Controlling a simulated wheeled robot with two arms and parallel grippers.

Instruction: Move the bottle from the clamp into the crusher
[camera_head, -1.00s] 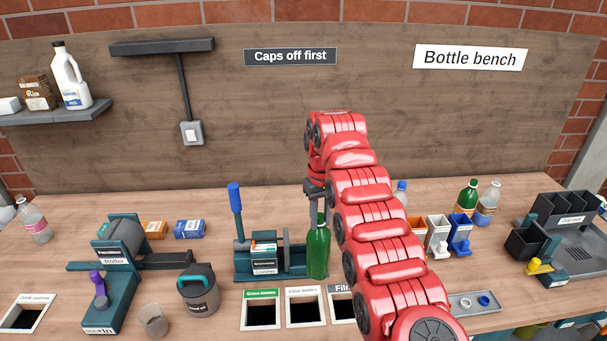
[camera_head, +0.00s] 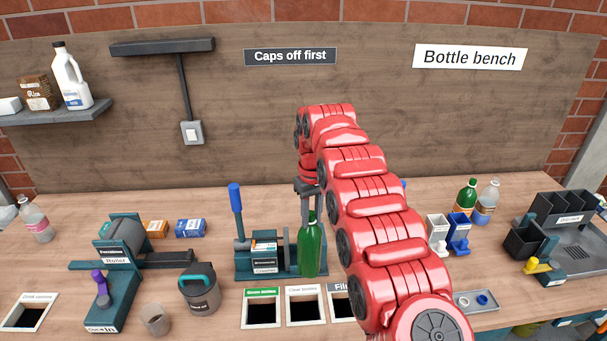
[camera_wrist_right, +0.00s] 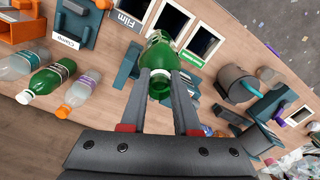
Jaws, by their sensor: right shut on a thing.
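My right gripper (camera_head: 306,198) points down and is shut on the neck of a green bottle (camera_head: 310,248), which hangs upright. In the right wrist view the bottle (camera_wrist_right: 160,50) sits between the two fingers (camera_wrist_right: 160,90), its mouth showing with no cap visible. The teal crusher (camera_head: 243,266), with a blue-handled lever, stands on the bench. The bottle is at the crusher's right end and overlaps it; whether it is in front of or inside the chamber I cannot tell. The clamp (camera_wrist_right: 75,25) shows in the wrist view, with no bottle seen in it; my arm hides it in the head view. My left gripper is not in view.
Framed openings, including one for clear bottles (camera_head: 306,290), lie in front of the crusher.

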